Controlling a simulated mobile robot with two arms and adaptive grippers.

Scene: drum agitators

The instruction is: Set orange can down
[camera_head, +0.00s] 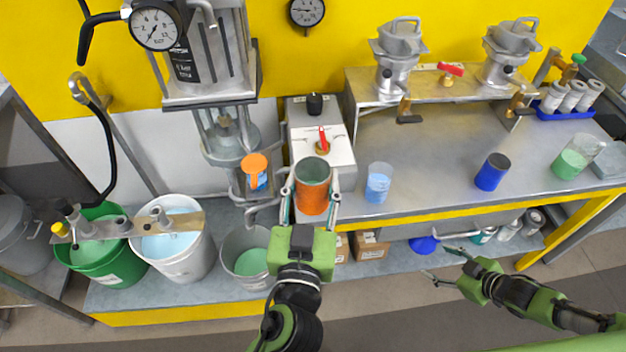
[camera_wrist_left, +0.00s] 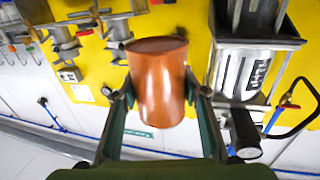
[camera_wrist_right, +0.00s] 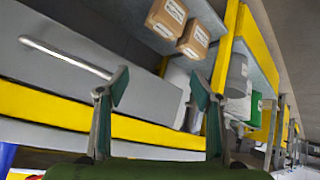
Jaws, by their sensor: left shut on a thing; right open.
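The orange can (camera_head: 312,197) is open-topped with a greyish-green inside. My left gripper (camera_head: 311,205) is shut on it, with one finger on each side. In the head view it appears over the front of the bench, just before the white box with the red lever. In the left wrist view the can (camera_wrist_left: 159,85) fills the space between the fingers. I cannot tell whether its base touches anything. My right gripper (camera_head: 440,266) is open and empty, in front of the bench's yellow edge. It also shows open in the right wrist view (camera_wrist_right: 162,92).
A clear beaker of blue liquid (camera_head: 378,183) stands just right of the can. A blue can (camera_head: 492,172) and a beaker of green liquid (camera_head: 577,157) stand further right. The grey bench top (camera_head: 440,165) between them is clear. Buckets (camera_head: 180,245) stand at the lower left.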

